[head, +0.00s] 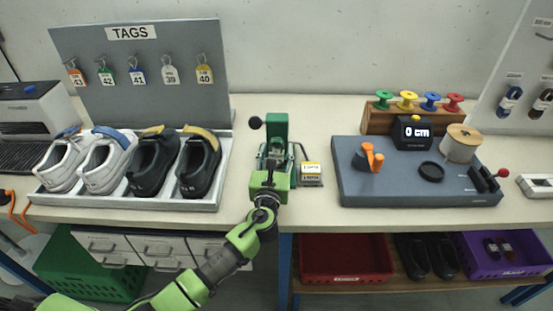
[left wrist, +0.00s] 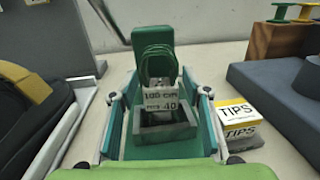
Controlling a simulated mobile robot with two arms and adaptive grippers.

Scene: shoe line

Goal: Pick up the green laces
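The green laces (left wrist: 158,54) show in the left wrist view as a thin looped bundle. Label and laces are at a small grey holder (left wrist: 165,134) on the green bench device (head: 276,128). My left gripper (head: 270,174) is in front of and above this device, its fingers spread to either side of the holder in the wrist view. In the head view the arm hides the holder and laces. My right gripper is not in view.
A tray (head: 130,207) of white and black shoes stands to the left. A small TIPS box (left wrist: 236,112) sits close on the device's right. The grey-blue board (head: 385,188) with a 0 cm display lies further right. A black-knobbed lever rises at the device's left.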

